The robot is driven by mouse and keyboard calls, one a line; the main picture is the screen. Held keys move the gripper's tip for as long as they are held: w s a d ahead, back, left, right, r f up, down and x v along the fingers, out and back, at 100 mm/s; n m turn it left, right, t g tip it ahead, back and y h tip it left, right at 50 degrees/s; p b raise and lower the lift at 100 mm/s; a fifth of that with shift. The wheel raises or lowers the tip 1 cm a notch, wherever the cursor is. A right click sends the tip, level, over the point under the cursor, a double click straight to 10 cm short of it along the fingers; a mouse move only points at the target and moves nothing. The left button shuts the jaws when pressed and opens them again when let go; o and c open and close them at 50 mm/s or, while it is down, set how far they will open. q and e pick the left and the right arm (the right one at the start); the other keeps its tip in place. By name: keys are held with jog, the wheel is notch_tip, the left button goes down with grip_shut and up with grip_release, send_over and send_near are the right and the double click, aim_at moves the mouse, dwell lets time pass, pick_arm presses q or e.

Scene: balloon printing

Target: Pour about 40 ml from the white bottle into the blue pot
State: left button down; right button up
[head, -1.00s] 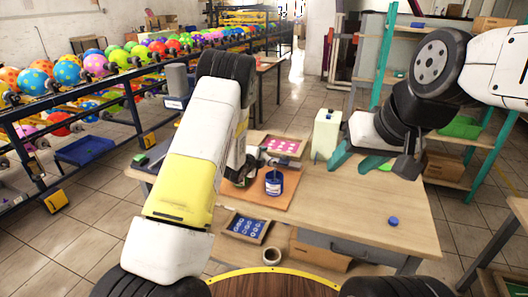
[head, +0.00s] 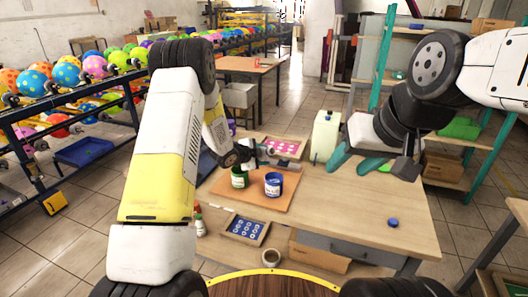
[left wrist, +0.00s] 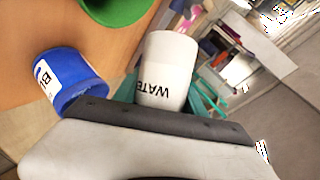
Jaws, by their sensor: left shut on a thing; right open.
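The white bottle (left wrist: 167,72), lettered "WATE…", is held in my left gripper, whose teal fingers show beside it in the left wrist view. In the head view my left gripper (head: 243,156) is above the board, behind and left of the blue pot. The blue pot (head: 273,184) stands upright on the board; it also shows beside the bottle in the left wrist view (left wrist: 72,80). I cannot tell the bottle's exact tilt, and no stream shows. My right gripper (head: 347,164) is open and empty, with teal fingers spread over the table's right side.
A green pot (head: 239,178) stands left of the blue pot on the orange-brown board (head: 262,202). A pale canister (head: 325,136) stands behind my right gripper. A pink-sheet tray (head: 287,147), a blue-patterned tray (head: 246,229), a tape roll (head: 271,257) and a blue cap (head: 393,222) lie around. The right front tabletop is mostly clear.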

pick_arm(q)
jog(key=shift+s+d+r, duration=0.1)
jog(key=shift+n+g, duration=0.3)
jog(key=shift+s+d+r+n+g+h, duration=0.3)
jog(key=shift+s+d+n+g+h, duration=0.2)
jog(key=shift+n+h, duration=0.15)
jog(key=shift+s+d+n+h, duration=0.1)
jog(key=shift+d+n+h, duration=0.15)
jog(key=shift+s+d+r+n+g+h, duration=0.2)
jog(key=shift+s+d+n+g+h, duration=0.65)
jog(key=shift+n, duration=0.15)
